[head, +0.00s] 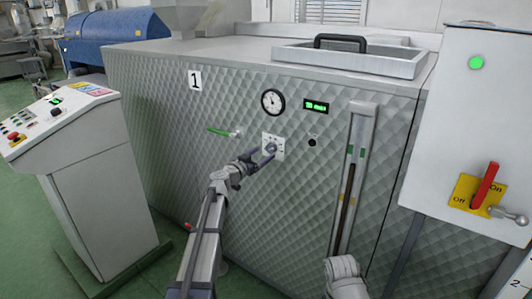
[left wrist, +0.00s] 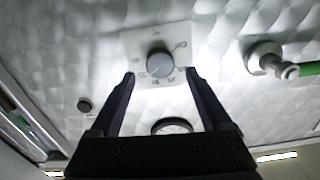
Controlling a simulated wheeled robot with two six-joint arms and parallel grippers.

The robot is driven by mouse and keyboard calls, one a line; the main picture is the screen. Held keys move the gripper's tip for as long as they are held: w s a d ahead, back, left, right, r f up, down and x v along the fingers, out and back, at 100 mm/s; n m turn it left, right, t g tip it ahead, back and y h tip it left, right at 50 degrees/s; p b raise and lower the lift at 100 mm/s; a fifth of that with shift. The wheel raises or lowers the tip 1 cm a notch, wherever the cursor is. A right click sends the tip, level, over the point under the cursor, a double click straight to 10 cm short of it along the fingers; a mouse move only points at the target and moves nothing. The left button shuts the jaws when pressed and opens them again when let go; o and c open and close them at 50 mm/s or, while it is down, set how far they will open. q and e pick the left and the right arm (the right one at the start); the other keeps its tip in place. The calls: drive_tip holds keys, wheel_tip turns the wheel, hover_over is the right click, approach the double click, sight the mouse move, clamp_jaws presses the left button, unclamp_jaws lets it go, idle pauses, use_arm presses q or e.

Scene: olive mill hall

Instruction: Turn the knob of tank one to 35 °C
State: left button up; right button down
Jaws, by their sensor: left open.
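Tank one (head: 160,120) is a large quilted-metal tank with a "1" sign (head: 195,80). Its knob (left wrist: 160,63) is round and grey on a pale square scale plate (left wrist: 181,35), with the printed marks too blurred to read in the left wrist view. In the head view the plate (head: 279,141) is partly covered by my left gripper (head: 264,154). In the left wrist view my left gripper (left wrist: 160,74) is open, with one fingertip to each side of the knob and gaps visible.
A dial gauge (head: 273,102) and a green-lit display (head: 316,106), too small to read, sit above the knob. A green-handled valve (head: 222,132) is to its left, a vertical level gauge (head: 355,170) to its right. A control console (head: 90,190) stands left, a switch cabinet (head: 470,130) right.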

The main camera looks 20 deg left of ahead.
use_arm(q)
drive_tip(key=v, duration=0.4)
